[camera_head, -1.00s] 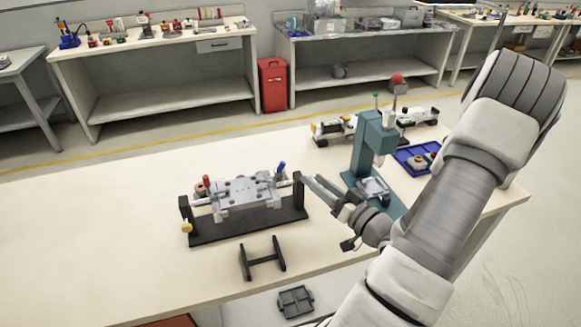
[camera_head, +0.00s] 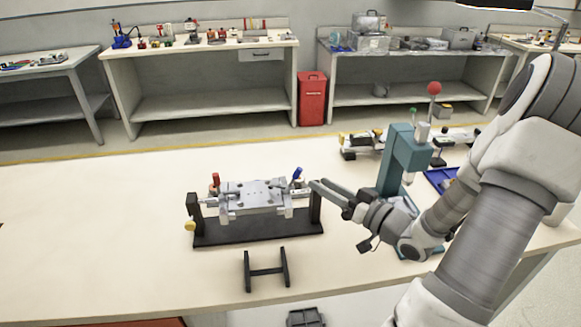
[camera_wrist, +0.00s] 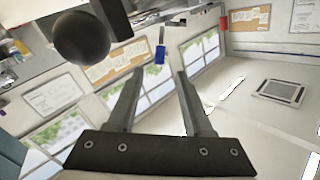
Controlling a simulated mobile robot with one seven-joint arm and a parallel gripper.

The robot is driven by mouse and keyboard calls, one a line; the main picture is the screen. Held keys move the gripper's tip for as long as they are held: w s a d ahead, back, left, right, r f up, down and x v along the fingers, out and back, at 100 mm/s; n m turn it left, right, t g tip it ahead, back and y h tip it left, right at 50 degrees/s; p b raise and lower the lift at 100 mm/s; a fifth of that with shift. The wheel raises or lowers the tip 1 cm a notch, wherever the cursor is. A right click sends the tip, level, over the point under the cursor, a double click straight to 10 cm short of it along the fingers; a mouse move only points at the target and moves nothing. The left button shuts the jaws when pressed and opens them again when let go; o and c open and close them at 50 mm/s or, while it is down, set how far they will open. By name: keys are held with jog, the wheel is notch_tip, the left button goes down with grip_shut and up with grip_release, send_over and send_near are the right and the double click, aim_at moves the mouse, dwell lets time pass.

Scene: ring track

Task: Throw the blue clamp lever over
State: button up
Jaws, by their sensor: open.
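The blue clamp lever (camera_head: 297,174) stands up, tilted slightly right, at the right end of a grey metal fixture plate (camera_head: 255,195). The plate is held on a black stand (camera_head: 258,231). In the wrist view the blue lever (camera_wrist: 160,55) shows ahead of the fingers, near the top and between their lines. My gripper (camera_head: 316,186) is open and empty, with its fingers just right of the lever in the head view; in the wrist view the two fingers (camera_wrist: 160,75) are spread apart. I see no contact with the lever.
A red lever (camera_head: 215,180) stands at the plate's left end, with a yellow knob (camera_head: 190,226) below. A teal press with a red ball (camera_head: 434,88) stands right, close behind my arm. A small black stand (camera_head: 266,270) is in front. The table's left side is clear.

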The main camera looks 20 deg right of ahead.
aim_at(295, 177)
jog(key=x, duration=1.1)
jog(key=shift+w+b, duration=0.25)
jog(key=shift+b, duration=0.2)
grip_shut()
